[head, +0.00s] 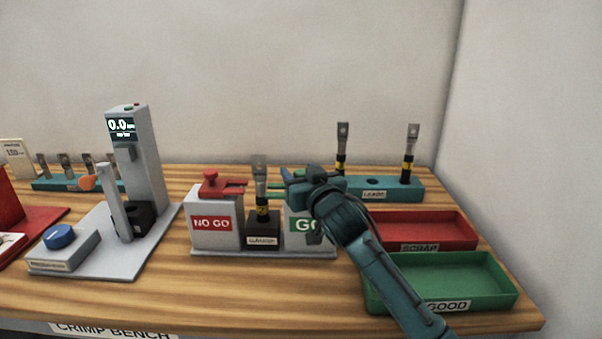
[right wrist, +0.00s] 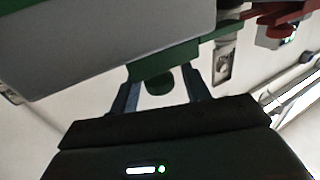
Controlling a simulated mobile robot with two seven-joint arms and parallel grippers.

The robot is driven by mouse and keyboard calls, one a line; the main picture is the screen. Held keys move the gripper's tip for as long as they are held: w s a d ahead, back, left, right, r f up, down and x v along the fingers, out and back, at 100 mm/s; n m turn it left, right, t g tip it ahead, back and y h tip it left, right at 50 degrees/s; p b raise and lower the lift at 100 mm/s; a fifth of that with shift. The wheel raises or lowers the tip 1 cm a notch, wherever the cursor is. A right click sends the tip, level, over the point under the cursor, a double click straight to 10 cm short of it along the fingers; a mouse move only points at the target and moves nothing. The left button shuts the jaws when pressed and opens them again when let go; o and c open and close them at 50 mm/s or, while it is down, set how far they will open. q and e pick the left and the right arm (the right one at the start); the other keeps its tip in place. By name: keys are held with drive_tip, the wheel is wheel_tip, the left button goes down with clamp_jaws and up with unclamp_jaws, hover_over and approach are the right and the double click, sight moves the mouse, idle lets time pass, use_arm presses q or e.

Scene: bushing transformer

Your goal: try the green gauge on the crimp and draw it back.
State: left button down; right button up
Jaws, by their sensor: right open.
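The crimp is on the upright lug (head: 260,180) held in the black clamp block (head: 262,230), between the NO GO block (head: 215,222) and the GO block (head: 300,225). The green gauge (right wrist: 165,62) sits at the GO block, and its narrow end reaches toward the lug, which also shows in the right wrist view (right wrist: 224,62). I cannot tell whether they touch. My right gripper (right wrist: 162,92) is open, its two fingers on either side of the green gauge's knob. In the head view the right gripper (head: 292,178) hides most of the gauge. My left gripper is not in view.
The red gauge (head: 212,185) rests on the NO GO block. A teal lead rack (head: 385,188) stands behind my right arm. The red SCRAP tray (head: 425,230) and green GOOD tray (head: 440,280) are at right, empty. A pull tester (head: 140,160) stands at left.

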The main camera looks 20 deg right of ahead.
clamp_jaws()
drive_tip(key=shift+w+a, duration=0.2)
drive_tip(key=shift+a, duration=0.5)
drive_tip(key=shift+w+a, duration=0.2)
drive_tip(key=shift+a, duration=0.5)
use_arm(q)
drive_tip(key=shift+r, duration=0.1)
use_arm(e)
unclamp_jaws()
use_arm(q)
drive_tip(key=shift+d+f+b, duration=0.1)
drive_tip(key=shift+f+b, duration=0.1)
drive_tip(key=shift+b, duration=0.35)
use_arm(e)
drive_tip(key=s+d, duration=0.1)
drive_tip(key=s, duration=1.2)
drive_tip(key=shift+d, duration=0.3)
